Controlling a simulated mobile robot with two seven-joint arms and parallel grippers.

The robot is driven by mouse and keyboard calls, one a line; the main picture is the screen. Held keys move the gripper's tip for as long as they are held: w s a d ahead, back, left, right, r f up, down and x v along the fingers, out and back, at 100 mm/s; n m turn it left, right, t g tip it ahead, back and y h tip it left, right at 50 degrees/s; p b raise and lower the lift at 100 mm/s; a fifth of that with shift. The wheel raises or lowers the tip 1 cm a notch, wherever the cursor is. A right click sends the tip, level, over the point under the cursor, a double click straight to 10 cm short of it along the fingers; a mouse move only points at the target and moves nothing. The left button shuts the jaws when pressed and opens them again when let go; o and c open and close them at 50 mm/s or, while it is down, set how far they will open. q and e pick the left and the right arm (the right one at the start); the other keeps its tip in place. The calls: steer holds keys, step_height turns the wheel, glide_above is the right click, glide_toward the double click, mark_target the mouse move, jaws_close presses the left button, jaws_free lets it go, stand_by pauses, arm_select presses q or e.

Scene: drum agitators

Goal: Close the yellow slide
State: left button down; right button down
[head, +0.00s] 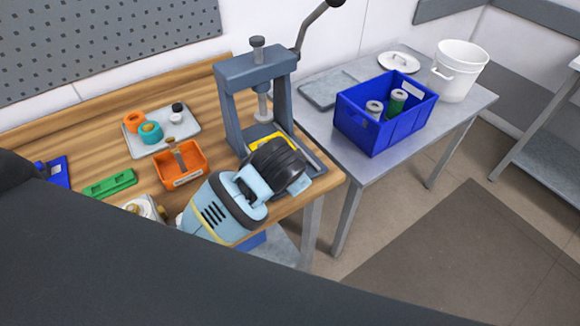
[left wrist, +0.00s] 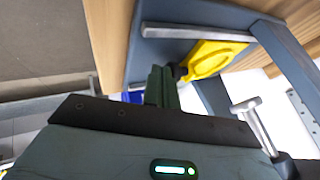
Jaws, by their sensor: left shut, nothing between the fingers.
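The yellow slide (head: 262,138) lies on the base of the grey press (head: 232,98), partly hidden behind my left wrist in the head view. In the left wrist view the slide (left wrist: 212,58) is a flat yellow plate with a dark knob (left wrist: 180,71) at its near end. It sticks out past a grey bar of the press. My left gripper (left wrist: 161,80) is shut and empty, its fingertips right beside the dark knob. I cannot tell whether they touch. In the head view the left fingers are hidden behind the wrist. My right gripper is in neither view.
On the wooden bench left of the press are an orange bin (head: 180,179), a grey tray (head: 186,137) with small parts and a green piece (head: 110,184). On the metal table at right stand a blue crate (head: 371,136) and a white bucket (head: 463,68).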

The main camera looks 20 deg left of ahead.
arm_select(q)
steer(key=shift+w+a+r, duration=0.1)
steer(key=shift+w+a, duration=0.6)
steer(key=shift+a, duration=0.2)
steer(key=shift+w+a, duration=0.65)
steer(key=shift+a, duration=0.2)
